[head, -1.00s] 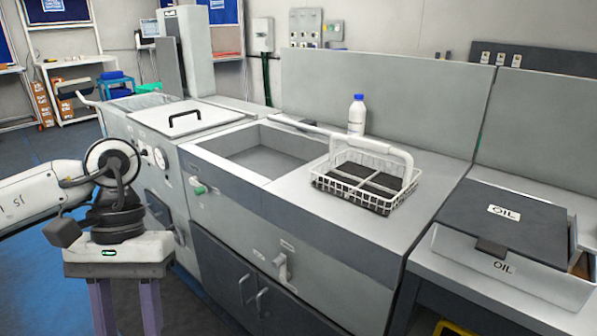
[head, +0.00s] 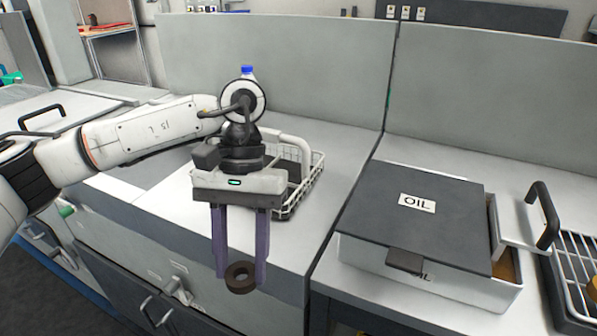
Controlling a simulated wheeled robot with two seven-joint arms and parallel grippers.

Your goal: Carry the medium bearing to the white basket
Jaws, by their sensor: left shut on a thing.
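My left gripper (head: 240,270) is in the middle of the head view, pointing down in front of the counter. Its two purple fingers are shut on a dark brown ring, the medium bearing (head: 241,288), at the fingertips. The white wire basket (head: 303,184) stands on the counter behind the gripper. My arm and gripper hide its left part. The bearing is apart from the basket, lower and nearer in the picture. My right gripper is not in view.
A box labelled OIL with a dark lid (head: 440,214) sits to the right. A wire rack (head: 578,258) holding a brownish ring is at the far right edge. The counter strip right of the basket is clear.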

